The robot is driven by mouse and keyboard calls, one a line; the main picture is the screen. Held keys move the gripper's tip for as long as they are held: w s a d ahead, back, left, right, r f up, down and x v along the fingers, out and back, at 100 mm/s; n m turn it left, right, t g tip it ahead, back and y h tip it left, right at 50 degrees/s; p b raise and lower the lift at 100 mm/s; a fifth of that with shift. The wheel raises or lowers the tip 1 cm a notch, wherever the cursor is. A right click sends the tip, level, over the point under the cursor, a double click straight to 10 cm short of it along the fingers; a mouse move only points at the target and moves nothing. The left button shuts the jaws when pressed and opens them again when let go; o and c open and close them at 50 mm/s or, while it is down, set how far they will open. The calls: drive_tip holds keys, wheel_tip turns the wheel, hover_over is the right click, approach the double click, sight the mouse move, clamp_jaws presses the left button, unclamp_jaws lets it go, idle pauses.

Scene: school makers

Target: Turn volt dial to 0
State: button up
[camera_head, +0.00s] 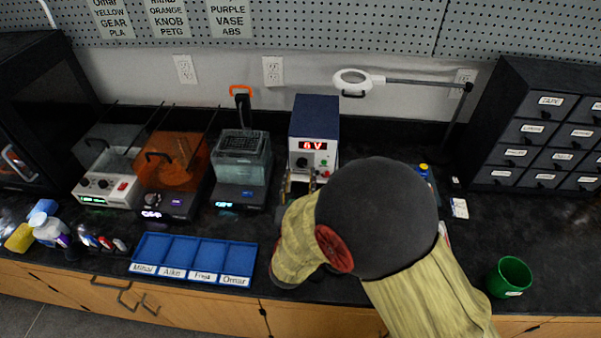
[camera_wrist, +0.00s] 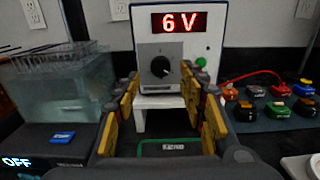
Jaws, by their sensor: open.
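The power supply (camera_head: 314,130) is a box with a dark blue top and a pale front, standing at the back of the black bench. Its red display (camera_wrist: 180,21) reads 6 V in both views. The black volt dial (camera_wrist: 161,66) is below the display, with a green button (camera_wrist: 201,62) to its right. My gripper (camera_wrist: 163,95) is open, its yellow-padded fingers pointing at the front panel. The dial shows between and just above the fingertips; I see no contact. In the head view my arm hides the area in front of the supply.
A clear tank (camera_head: 243,155) stands left of the supply, with an orange-lidded unit (camera_head: 173,165) beyond it. A blue tray (camera_head: 193,259) lies in front. Several coloured clips (camera_wrist: 268,100) with a red cable are at right. A green cup (camera_head: 510,276) stands far right.

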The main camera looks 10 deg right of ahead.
sight(302, 165)
drive_tip(key=shift+w+d+b, duration=0.2)
drive_tip(key=shift+w+b, duration=0.05)
drive_tip(key=shift+w, duration=0.65)
drive_tip(key=shift+w+d+b, duration=0.2)
drive_tip(key=shift+w, duration=0.7)
drive_tip(key=shift+c, duration=0.3)
clamp_jaws()
